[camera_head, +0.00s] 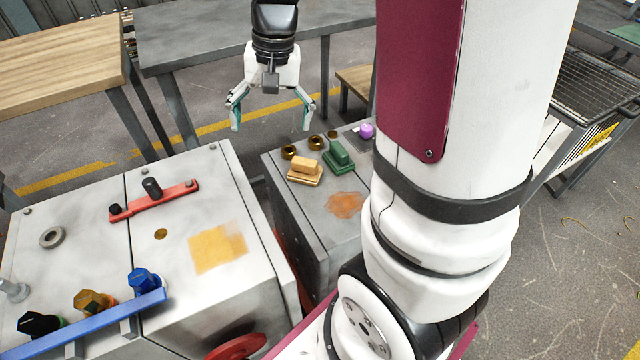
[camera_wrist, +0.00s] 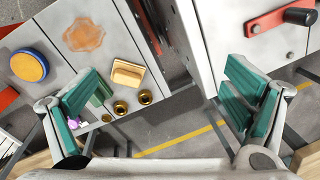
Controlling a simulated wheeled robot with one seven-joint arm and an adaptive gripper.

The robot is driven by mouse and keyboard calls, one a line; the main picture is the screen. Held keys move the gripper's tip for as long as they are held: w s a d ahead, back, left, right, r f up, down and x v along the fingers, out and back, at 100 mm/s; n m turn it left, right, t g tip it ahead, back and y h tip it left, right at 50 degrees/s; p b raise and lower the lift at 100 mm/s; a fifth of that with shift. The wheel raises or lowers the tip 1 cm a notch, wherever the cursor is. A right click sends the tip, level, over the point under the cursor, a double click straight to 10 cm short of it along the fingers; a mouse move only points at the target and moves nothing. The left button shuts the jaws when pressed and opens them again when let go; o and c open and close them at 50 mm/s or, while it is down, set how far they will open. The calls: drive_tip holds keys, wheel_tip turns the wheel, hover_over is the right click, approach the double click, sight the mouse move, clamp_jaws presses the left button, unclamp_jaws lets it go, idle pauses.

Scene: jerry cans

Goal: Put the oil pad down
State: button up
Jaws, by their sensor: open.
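My gripper (camera_head: 271,122) is open and empty, with its teal fingers pointing down. It hangs in the air behind the small grey cabinet. A tan block-shaped pad (camera_head: 305,173) and a green block-shaped pad (camera_head: 339,157) stand side by side on that cabinet's top, both apart from the fingers. I cannot tell which one is the oil pad. In the wrist view the tan pad (camera_wrist: 127,73) lies between the spread fingers, toward the left one. The green pad (camera_wrist: 101,90) is mostly hidden by the left finger.
Brass rings (camera_head: 316,143) and a purple knob (camera_head: 367,130) sit near the pads. A brown stain (camera_head: 345,205) marks the small cabinet (camera_head: 318,235). The larger white cabinet (camera_head: 190,290) at left carries a yellow stain (camera_head: 217,248), a red bar (camera_head: 155,199), a blue bar (camera_head: 90,322) and several knobs.

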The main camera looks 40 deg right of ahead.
drive_tip(key=s+a+r+n, duration=0.4)
drive_tip(key=s+a+r, duration=0.3)
drive_tip(key=s, duration=0.4)
drive_tip(key=s+a+r+n+h, duration=0.1)
drive_tip(key=s+n, duration=0.3)
drive_tip(key=s, duration=0.8)
drive_tip(key=shift+s+a+t, duration=0.15)
drive_tip(key=shift+a+t, duration=0.15)
drive_tip(key=shift+a, duration=0.55)
wheel_tip(320, 180, up, 16)
drive_tip(key=t+p, duration=0.2)
drive_tip(key=p, duration=1.2)
drive_tip(key=shift+f+t, duration=0.15)
drive_tip(key=shift+t, duration=0.25)
drive_tip(key=shift+o, duration=0.4)
drive_tip(key=shift+d, duration=0.1)
